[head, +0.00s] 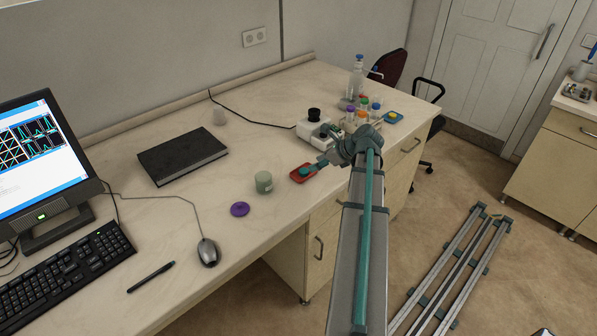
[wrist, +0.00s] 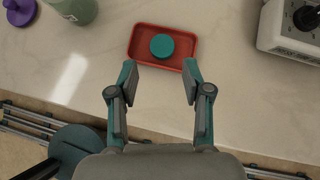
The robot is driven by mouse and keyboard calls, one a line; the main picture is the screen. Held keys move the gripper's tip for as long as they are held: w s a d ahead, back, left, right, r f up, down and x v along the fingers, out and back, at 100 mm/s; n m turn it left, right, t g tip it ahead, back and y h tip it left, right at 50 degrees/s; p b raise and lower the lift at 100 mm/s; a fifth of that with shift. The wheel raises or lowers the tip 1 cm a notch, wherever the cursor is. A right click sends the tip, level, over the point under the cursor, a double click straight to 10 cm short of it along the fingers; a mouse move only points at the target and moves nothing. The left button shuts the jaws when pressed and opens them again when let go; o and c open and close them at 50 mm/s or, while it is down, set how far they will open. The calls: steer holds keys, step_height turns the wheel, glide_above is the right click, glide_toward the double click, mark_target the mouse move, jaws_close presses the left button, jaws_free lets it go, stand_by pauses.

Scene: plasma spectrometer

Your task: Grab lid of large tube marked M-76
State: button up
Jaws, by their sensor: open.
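A round teal lid (wrist: 162,47) lies in a small red tray (wrist: 140,32) in the wrist view. The red tray also shows in the head view (head: 297,174), where my arm's end partly covers it. My gripper (wrist: 159,66) is open and empty. Its fingers point at the tray, with the lid just beyond the fingertips and between their lines. Several tubes with coloured caps stand in the group (head: 362,112) at the back right of the desk. No M-76 marking is readable in either view.
A green jar (head: 263,182) and a purple lid (head: 240,209) are left of the tray. A white device with a black knob (head: 314,120) stands behind it. A black book (head: 182,155), a mouse (head: 208,252) and a pen (head: 150,277) lie further left. Bare desk surrounds the tray.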

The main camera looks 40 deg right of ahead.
mark_target(303, 170)
steer(key=shift+p+x, duration=1.3)
steer(key=shift+x, duration=2.45)
steer(key=shift+d, duration=0.15)
steer(key=c, duration=0.4)
